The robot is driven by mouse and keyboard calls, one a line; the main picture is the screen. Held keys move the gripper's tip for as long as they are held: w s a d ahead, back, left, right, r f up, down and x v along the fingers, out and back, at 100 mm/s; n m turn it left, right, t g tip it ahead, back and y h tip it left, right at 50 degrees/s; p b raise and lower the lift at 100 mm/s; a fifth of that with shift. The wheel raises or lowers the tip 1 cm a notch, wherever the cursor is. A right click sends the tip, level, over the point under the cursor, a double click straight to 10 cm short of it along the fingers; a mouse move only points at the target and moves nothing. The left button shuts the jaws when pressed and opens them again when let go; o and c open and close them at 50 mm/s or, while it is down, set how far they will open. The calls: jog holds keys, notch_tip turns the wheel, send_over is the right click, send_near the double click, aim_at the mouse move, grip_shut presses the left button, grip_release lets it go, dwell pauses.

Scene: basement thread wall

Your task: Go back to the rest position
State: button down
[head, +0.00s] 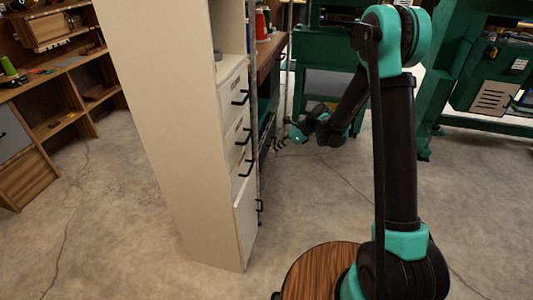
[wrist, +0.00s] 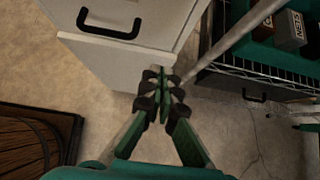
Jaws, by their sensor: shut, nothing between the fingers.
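My gripper (head: 281,144) hangs low in the head view, at the end of my bent arm, just right of the tall white cabinet. In the wrist view my gripper (wrist: 163,86) is shut and empty, its dark fingertip pads together. The fingertips appear over the lower edge of a white drawer front. I cannot tell whether they touch it.
The white cabinet (head: 160,120) has drawers with black handles (head: 240,97) facing my arm. Green machinery (head: 478,75) stands at the right rear. A wire shelf (wrist: 265,78) with boxes is close by in the wrist view. Open concrete floor (head: 110,220) lies left of the cabinet.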

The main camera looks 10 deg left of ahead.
jog(key=s+d+r+n+t+h, duration=0.15)
jog(key=s+d+r+n, duration=0.3)
jog(key=d, duration=0.45)
jog(key=s+d+r+n+t+h, duration=0.1)
jog(key=s+d+r+n+h, duration=0.25)
jog(key=s+d, duration=0.45)
jog(key=s+d+f+n+t+h, duration=0.1)
jog(key=s+d+n+h, duration=0.3)
jog(key=s+d+n, duration=0.6)
jog(key=s+d+f, duration=0.1)
jog(key=s+d, duration=0.2)
jog(key=d, duration=0.4)
jog(key=shift+s, duration=0.3)
jog(key=shift+f, duration=0.1)
